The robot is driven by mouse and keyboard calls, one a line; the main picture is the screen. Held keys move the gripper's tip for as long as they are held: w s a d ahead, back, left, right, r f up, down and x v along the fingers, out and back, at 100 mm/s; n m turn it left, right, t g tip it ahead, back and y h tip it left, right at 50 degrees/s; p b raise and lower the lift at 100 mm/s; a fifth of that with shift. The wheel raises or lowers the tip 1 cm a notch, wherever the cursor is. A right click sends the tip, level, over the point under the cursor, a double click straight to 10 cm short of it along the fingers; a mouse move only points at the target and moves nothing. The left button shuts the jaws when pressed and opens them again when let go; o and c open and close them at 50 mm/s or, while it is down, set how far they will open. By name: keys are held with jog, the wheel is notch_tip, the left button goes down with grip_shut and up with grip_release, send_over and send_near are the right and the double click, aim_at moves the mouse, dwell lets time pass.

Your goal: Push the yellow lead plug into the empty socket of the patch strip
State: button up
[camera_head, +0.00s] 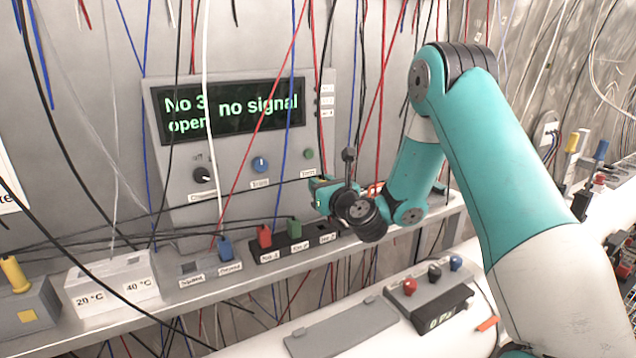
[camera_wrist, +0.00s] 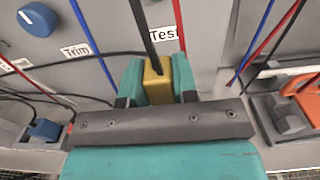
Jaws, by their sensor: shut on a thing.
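My gripper (camera_head: 322,194) hangs in front of the grey instrument panel, above the right end of the dark patch strip (camera_head: 267,256). In the wrist view my gripper (camera_wrist: 158,92) is shut on the yellow lead plug (camera_wrist: 156,84), with a dark cable rising from it. The plug is hardly to be made out in the head view. The strip holds a red plug (camera_head: 264,236) and a green plug (camera_head: 294,228). Its right-hand socket (camera_head: 326,234) looks empty, below my gripper and apart from it. The wrist view does not show that socket clearly.
The panel's screen (camera_head: 230,106) reads "No 3 open" and "no signal". A blue plug (camera_head: 225,247) sits in a grey strip to the left. Loose cables hang across the panel and shelf. A box with knobs (camera_head: 432,290) stands in front.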

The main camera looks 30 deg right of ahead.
jog(key=shift+s+f, duration=0.1)
jog(key=shift+s, duration=0.05)
notch_tip(320, 180, down, 6)
jog(key=b, duration=0.5)
jog(key=shift+r, duration=0.25)
jog(key=shift+f+b, duration=1.35)
jog(key=shift+f, duration=0.2)
dwell(1.6)
jog(key=o, duration=1)
